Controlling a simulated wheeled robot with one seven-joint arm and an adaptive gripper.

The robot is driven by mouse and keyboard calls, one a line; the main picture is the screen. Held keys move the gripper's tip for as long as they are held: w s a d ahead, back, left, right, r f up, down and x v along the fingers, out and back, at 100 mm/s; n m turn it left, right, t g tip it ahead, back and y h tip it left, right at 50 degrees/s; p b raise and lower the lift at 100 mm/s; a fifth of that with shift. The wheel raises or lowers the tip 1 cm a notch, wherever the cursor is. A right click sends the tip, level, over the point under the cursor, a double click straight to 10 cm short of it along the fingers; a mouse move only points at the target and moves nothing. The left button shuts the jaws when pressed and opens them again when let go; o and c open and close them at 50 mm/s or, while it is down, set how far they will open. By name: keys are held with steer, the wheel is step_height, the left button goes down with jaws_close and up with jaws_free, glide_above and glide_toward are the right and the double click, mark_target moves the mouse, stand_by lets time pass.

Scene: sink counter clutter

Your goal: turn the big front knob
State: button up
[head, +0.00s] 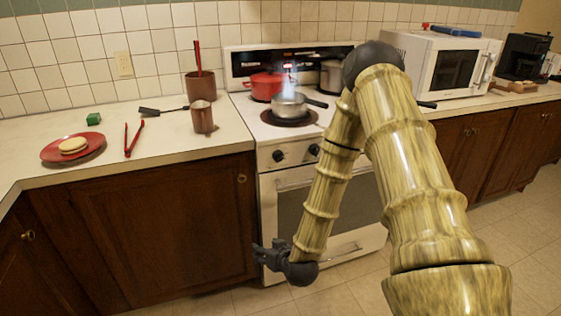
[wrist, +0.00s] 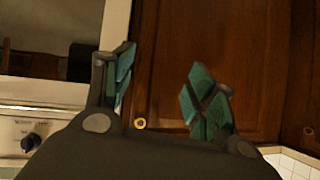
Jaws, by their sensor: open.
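The white stove (head: 272,180) has dark round knobs on its front panel. One front knob (head: 278,156) is near the panel's left end, and a second (head: 314,150) is to its right, partly beside my arm. My arm may hide more of the panel. The left knob looks slightly larger. My gripper (head: 262,256) is open and empty, low in front of the cabinet and the oven's left edge, well below the knobs and apart from them. In the wrist view, my open fingers (wrist: 162,82) face the brown cabinet, and one dark stove knob (wrist: 30,142) shows at lower left.
A small pot (head: 288,106) with a bluish-white plume, a red pot (head: 266,86) and a grey pot (head: 330,76) stand on the stove. A copper-coloured mug (head: 203,118) is on the counter (head: 180,140) left of it. The oven handle (head: 295,184) juts out below the panel.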

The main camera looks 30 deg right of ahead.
steer(key=w+d+r+m+t+h, duration=0.1)
steer(key=w+d+r+t, duration=0.15)
steer(key=d+r, duration=0.2)
steer(key=w+d+r+m+t+h, duration=0.1)
steer(key=w+d+r, duration=0.25)
steer(key=r, duration=0.25)
steer(key=m+t+h, duration=0.1)
steer(key=t+h, duration=0.1)
steer(key=h, duration=0.1)
glide_toward(280, 159)
steer(key=x, duration=0.9)
steer(key=shift+w+r, duration=0.1)
steer(key=shift+c, duration=0.5)
steer(key=c, duration=0.9)
